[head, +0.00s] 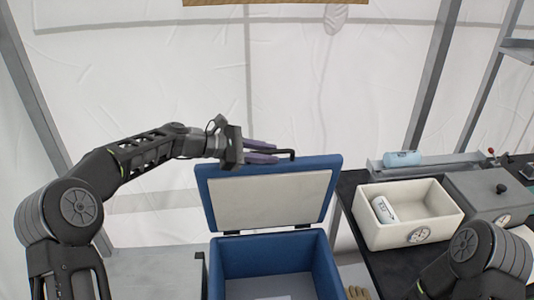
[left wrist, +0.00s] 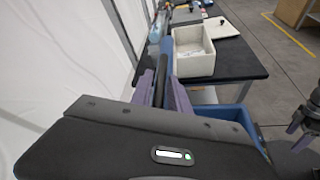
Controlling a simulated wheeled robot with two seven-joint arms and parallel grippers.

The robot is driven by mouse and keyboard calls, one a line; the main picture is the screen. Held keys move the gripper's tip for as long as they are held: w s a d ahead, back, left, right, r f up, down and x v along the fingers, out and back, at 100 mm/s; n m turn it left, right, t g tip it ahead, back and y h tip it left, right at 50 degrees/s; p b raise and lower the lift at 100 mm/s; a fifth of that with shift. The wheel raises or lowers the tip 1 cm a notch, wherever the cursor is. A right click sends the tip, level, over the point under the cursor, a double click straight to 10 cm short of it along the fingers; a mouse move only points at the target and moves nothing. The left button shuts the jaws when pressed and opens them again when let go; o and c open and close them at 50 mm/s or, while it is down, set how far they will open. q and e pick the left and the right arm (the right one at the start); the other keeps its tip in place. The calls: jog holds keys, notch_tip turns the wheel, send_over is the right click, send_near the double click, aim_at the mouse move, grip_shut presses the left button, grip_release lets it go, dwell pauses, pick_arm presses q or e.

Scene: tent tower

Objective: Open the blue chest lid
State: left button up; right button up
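The blue chest (head: 322,262) stands at the bottom centre of the head view, its inside showing. Its blue lid (head: 335,172), with a pale inner panel, stands raised at the back on its hinges. A black handle (head: 291,154) is at the lid's upper edge. My left gripper (head: 277,152) has its two purple fingers on either side of this handle; in the left wrist view the dark handle bar (left wrist: 161,84) lies between them. My right arm is at the lower right of the head view. Part of my right gripper (left wrist: 303,142) shows at the left wrist view's right edge, its fingers unclear.
A dark table (head: 353,190) to the right carries a cream open bin (head: 440,220) with a white cylinder (head: 384,209) in it, and a grey lidded box (head: 487,192). A light blue roll (head: 402,158) lies behind. Grey tent poles and white fabric stand behind the chest.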

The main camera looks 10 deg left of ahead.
pick_arm(q)
jog(key=b+v, duration=0.2)
jog(key=v, duration=0.5)
jog(key=shift+a+f, duration=0.1)
jog(key=shift+f, duration=0.05)
jog(key=shift+s+a+r, duration=0.15)
jog(key=shift+a+r, duration=0.05)
jog(key=shift+a, duration=0.05)
